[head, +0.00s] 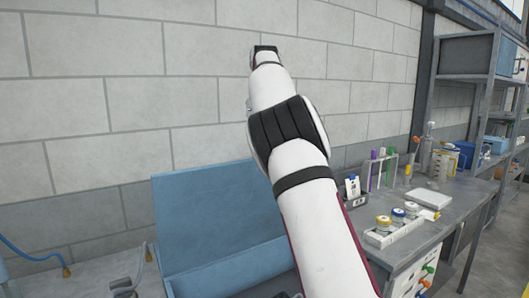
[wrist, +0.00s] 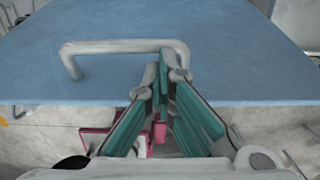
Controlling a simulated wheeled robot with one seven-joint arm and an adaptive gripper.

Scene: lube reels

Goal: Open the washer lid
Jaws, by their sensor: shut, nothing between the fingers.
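The washer (head: 215,215) is blue and stands low against the wall in the head view. A broad blue panel rises at its back, with a lighter blue face in front. I cannot tell from this how far the lid is raised. In the wrist view a flat blue surface, seemingly the lid (wrist: 215,35), fills the upper part. It carries a pale grey bar handle (wrist: 120,46) along its near edge. My gripper (wrist: 162,80) is shut and empty, its fingertips at the handle's right end. Whether they touch is unclear. The head view does not show my gripper.
A grey workbench (head: 450,215) stands right of the washer, with a tube rack (head: 380,170), a tray of jars (head: 395,230) and bottles. Metal shelving (head: 465,90) is beyond. A blue hose (head: 35,258) runs at the lower left. The block wall is close behind.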

